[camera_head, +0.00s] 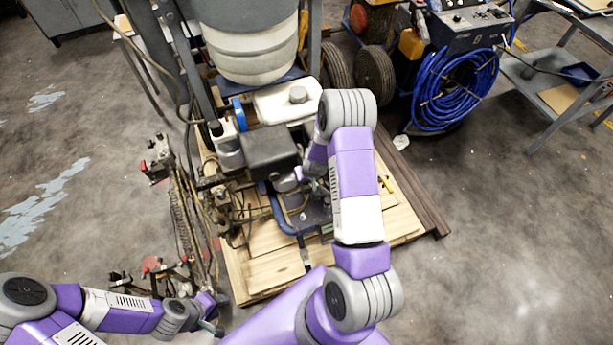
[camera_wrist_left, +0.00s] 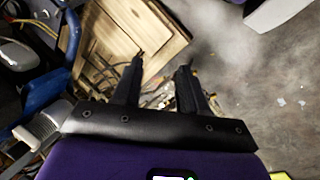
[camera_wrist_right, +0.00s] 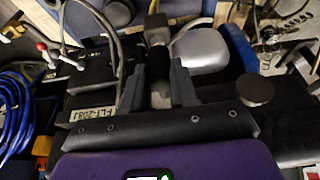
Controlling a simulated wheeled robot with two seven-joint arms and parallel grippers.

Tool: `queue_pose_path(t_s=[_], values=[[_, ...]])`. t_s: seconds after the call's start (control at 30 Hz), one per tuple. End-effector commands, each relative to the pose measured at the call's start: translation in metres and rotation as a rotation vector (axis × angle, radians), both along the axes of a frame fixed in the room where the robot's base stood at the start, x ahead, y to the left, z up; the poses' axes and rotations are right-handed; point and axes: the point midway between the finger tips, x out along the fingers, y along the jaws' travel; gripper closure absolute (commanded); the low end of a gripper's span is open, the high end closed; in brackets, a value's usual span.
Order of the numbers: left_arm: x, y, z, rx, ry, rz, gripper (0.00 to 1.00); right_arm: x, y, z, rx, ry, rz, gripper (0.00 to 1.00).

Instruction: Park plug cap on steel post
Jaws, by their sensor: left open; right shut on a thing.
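In the right wrist view my right gripper (camera_wrist_right: 157,78) is shut on a dark, boot-like piece, which I take to be the plug cap (camera_wrist_right: 157,60). A pale metallic part shows just below it between the fingers; I cannot tell if this is the steel post. In the head view my right gripper (camera_head: 306,178) is down beside the black engine box (camera_head: 270,149), and my arm partly covers it. The cap and post are too small to make out there. My left gripper (camera_head: 213,325) is low at the left; in the left wrist view (camera_wrist_left: 160,66) it is open and empty.
The line striper stands on a wooden pallet (camera_head: 270,273), with a white tank (camera_head: 285,102) behind the engine. Hoses and spray fittings (camera_head: 185,215) crowd its left side. A blue hose coil (camera_head: 450,88) and grey cart (camera_head: 555,75) stand at the right. The floor (camera_head: 490,230) at right is clear.

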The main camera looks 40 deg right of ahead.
Motion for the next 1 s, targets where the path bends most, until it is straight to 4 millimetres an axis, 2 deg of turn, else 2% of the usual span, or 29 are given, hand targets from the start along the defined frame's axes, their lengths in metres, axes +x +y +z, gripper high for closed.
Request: queue_pose_path(t_s=[0.73,1.0], values=[[0.0,0.0,0.009,0.0,0.0,0.0,0.57,0.0,0.0,0.014,0.0,-0.001,0.0,0.99],[0.0,0.0,0.019,0.0,0.0,0.0,0.57,0.0,0.0,0.027,-0.001,-0.001,0.001,0.99]])
